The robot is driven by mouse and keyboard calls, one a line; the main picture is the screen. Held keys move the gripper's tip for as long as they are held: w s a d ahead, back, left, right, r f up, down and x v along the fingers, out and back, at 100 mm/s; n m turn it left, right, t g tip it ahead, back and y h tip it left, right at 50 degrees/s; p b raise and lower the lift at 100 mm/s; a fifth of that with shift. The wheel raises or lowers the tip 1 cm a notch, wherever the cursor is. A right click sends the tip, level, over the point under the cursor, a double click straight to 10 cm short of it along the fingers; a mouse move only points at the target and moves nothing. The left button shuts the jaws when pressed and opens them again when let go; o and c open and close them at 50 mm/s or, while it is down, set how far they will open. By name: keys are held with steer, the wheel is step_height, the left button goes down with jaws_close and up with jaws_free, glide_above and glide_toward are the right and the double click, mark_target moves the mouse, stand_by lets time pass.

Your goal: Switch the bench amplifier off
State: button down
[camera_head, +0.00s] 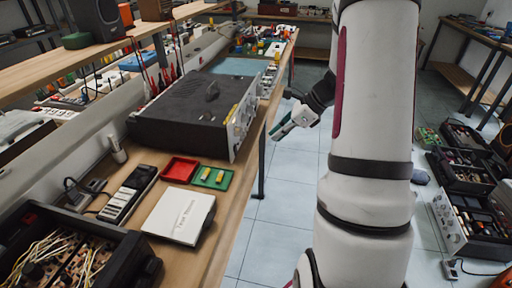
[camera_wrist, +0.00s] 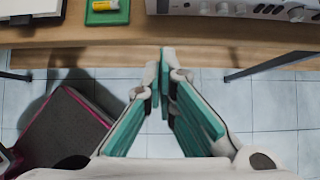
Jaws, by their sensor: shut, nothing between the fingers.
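The bench amplifier (camera_head: 185,118) is a wide dark box with a silver front panel (camera_head: 240,118) facing the bench's front edge. In the wrist view its panel with knobs (camera_wrist: 235,8) shows at the top right, cut off by the frame. My gripper (camera_head: 276,134) is off the bench's front edge, to the right of the panel and apart from it. In the wrist view my gripper (camera_wrist: 164,58) is shut and empty, its green-padded fingertips together below the bench edge. The power switch cannot be made out, nor its position.
On the bench (camera_head: 225,212) are a white box (camera_head: 180,216), a red tray (camera_head: 180,169), a green tray (camera_head: 213,178) and an open black case with wires (camera_head: 65,265). Another silver-fronted unit (camera_head: 448,222) stands on the floor at right. The tiled floor (camera_head: 285,205) by the bench is clear.

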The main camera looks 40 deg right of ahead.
mark_target(236, 150)
steer(key=shift+s+f+b, duration=0.15)
steer(key=shift+f+b, duration=0.3)
steer(key=shift+b, duration=0.25)
steer(key=shift+f, duration=0.1)
steer(key=x, duration=0.7)
steer(key=w+a+r+b+x, duration=0.1)
steer(key=x, duration=0.3)
steer(key=shift+w+f, duration=0.1)
steer(key=shift+w+a+f, duration=0.15)
steer(key=shift+w+a, duration=0.4)
steer(key=shift+w, duration=0.1)
